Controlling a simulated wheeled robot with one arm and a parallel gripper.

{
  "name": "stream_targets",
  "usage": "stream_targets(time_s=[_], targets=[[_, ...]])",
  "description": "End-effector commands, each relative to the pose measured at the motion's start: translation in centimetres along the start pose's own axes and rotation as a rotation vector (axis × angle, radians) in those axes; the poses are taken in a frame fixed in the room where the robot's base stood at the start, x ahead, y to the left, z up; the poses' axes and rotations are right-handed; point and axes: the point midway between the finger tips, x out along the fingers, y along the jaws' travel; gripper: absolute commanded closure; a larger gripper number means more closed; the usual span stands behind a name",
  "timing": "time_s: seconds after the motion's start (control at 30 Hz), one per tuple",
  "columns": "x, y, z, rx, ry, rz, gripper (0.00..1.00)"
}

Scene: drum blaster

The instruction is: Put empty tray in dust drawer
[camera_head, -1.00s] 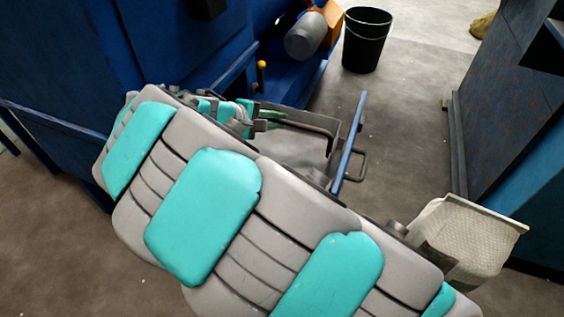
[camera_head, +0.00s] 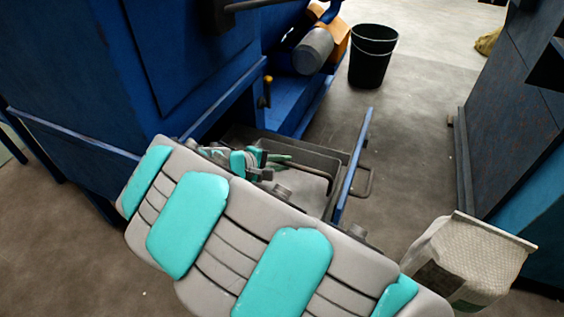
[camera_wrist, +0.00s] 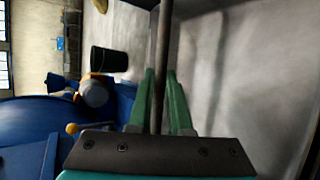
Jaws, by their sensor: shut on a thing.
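The grey tray (camera_head: 318,158) is an open shallow box, and its inside looks bare. In the head view it sits at the open dust drawer, behind the drawer's blue front (camera_head: 352,165) and handle. My arm hides its near side, so I cannot tell whether it rests on the drawer bottom. My gripper (camera_head: 279,160) is at the tray's left part. In the wrist view, the green fingers of my gripper (camera_wrist: 160,78) are shut on the thin tray rim (camera_wrist: 163,35), with the tray's pale inner face to the right.
The blue machine (camera_head: 190,70) stands to the left, with a yellow-knobbed lever (camera_head: 267,90) near the drawer. A black bucket (camera_head: 372,58) stands on the floor behind. A white bag (camera_head: 470,258) is at the lower right, near a dark cabinet (camera_head: 515,110). Floor between is clear.

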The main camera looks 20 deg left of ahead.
Motion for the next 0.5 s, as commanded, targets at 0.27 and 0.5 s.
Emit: stream_targets(time_s=[0.27, 0.5], targets=[[0.1, -0.12, -0.04, 0.001, 0.0, 0.001, 0.79], [0.09, -0.12, -0.03, 0.0, -0.001, 0.001, 0.53]])
